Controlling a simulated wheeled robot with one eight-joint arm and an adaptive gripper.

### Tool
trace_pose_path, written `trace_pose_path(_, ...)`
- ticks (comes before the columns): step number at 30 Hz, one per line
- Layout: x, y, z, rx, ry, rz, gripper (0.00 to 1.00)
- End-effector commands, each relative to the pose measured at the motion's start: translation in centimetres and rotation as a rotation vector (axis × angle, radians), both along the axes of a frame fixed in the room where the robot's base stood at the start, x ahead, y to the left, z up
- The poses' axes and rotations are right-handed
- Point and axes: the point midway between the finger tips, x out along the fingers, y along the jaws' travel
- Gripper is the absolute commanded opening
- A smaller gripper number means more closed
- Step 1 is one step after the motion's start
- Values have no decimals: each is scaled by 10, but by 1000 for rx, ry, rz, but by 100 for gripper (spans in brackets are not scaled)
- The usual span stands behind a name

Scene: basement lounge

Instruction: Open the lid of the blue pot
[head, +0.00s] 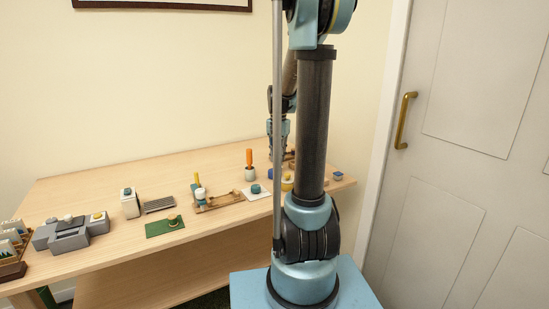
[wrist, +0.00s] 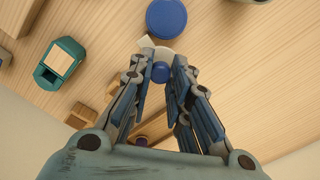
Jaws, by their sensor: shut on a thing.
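In the wrist view my gripper (wrist: 163,67) is shut on a small round blue knob (wrist: 160,73), with a pale, partly hidden piece (wrist: 147,43) around it. A round dark blue thing (wrist: 166,18), seen from above, is just beyond the fingertips; I cannot tell whether it is the pot or a separate piece. In the head view my gripper (head: 278,152) points down over the table's far right part. A small blue thing (head: 271,173) is just below it. The arm hides part of this area, and I cannot tell whether the lid is raised.
The wooden table (head: 120,190) also holds an orange-handled tool (head: 249,160), a teal-topped item on a white sheet (head: 256,189), a green mat (head: 160,229) and grey blocks (head: 70,235). A teal box (wrist: 60,62) is left of the fingers. A door (head: 460,150) is at right.

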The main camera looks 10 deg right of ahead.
Motion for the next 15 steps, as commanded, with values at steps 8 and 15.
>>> trace_pose_path(8, -3, -3, -1, -2, 5, -44, 0)
trace_pose_path(15, -3, -2, -1, -2, 7, -46, 0)
